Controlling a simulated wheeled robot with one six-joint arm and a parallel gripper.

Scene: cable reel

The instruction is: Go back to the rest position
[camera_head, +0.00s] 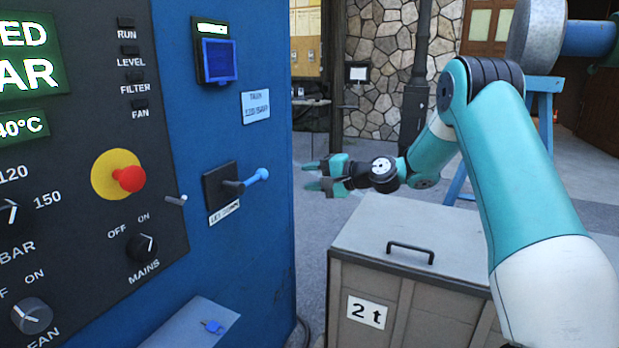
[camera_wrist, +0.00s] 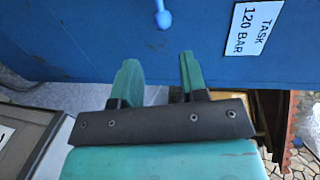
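My gripper (camera_head: 318,174) is at the end of my teal arm, in the middle of the head view. It points left toward the blue cabinet and is to the right of the lever (camera_head: 246,182) with the light blue handle, apart from it. Its two teal fingers are spread with nothing between them. In the wrist view the open fingers (camera_wrist: 160,82) point at the blue cabinet face, and the lever's light blue knob (camera_wrist: 163,18) shows above them, not touched.
The blue cabinet (camera_head: 272,100) with its dark control panel (camera_head: 75,200) fills the left. A red button (camera_head: 129,179) sticks out from it. A grey-lidded box (camera_head: 410,225) marked "2 t" stands below my arm. Stone wall (camera_head: 385,60) is behind.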

